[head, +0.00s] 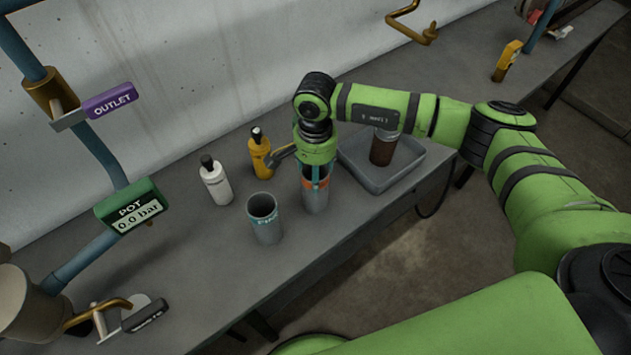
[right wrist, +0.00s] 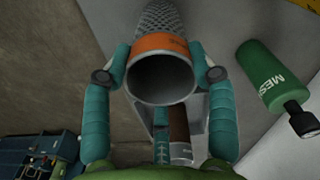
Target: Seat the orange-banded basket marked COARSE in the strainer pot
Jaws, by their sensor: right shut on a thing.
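My right gripper (head: 317,172) is shut on an orange-banded basket (head: 315,201), with the fingers pointing down around its upper end. In the right wrist view, my right gripper (right wrist: 161,68) has a teal finger on each side of the orange band (right wrist: 160,45); the open rim faces the camera and grey mesh lies beyond. Its lettering is not readable, and I cannot tell whether it touches the bench. A beige rounded body (head: 28,308) at the lower left, cut off by the edge, may be the strainer pot; its inside is not visible. My left gripper is out of view.
White (head: 215,182) and yellow (head: 260,155) bottles stand behind. A POT gauge (head: 130,210) reads 0.0 bar. Blue pipework rises at left.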

